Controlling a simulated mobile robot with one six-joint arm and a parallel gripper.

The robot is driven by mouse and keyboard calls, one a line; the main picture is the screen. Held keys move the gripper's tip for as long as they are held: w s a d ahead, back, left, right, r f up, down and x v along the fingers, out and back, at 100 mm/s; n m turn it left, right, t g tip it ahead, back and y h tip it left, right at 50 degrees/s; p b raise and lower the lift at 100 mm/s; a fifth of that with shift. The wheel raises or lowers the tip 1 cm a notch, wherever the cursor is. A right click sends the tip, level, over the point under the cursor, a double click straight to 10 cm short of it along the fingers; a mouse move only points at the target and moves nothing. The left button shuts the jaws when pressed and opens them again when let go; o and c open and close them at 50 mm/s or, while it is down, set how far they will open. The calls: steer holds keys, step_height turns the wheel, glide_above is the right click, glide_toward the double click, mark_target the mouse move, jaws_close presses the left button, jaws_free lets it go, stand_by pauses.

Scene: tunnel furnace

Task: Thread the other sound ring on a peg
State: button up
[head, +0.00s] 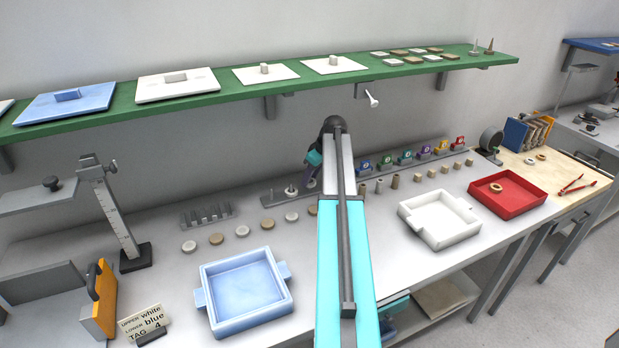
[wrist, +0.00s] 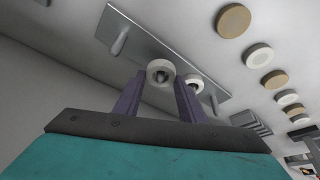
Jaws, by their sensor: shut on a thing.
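My gripper (wrist: 160,80) is shut on a pale ring (wrist: 161,72), held between its two purple fingertips. The hole of this ring faces the wrist camera and looks dark; I cannot tell if a peg tip is in it. A grey peg plate (wrist: 152,45) lies behind it, with a bare peg (wrist: 120,42) on the left in the wrist view. A second white ring (wrist: 193,84) sits on the plate just right of the right finger, seemingly around a peg. In the head view the plate (head: 266,201) is partly hidden by my arm, and the white ring (head: 291,190) shows on it.
Several white and tan discs (head: 242,231) lie in front of the plate. A small slotted rack (head: 205,219) stands left of it. A blue tray (head: 204,322), a white tray (head: 425,238) and a red tray (head: 530,203) with a tan ring (head: 496,187) stand on the bench. A green shelf (head: 115,117) hangs above.

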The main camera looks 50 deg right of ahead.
steer(key=o, duration=1.1)
steer(key=shift+o, duration=0.2)
steer(key=shift+r, duration=0.1)
steer(key=b+v, duration=0.2)
steer(key=v, duration=0.5)
steer(key=shift+r, duration=0.2)
steer(key=shift+s, duration=0.1)
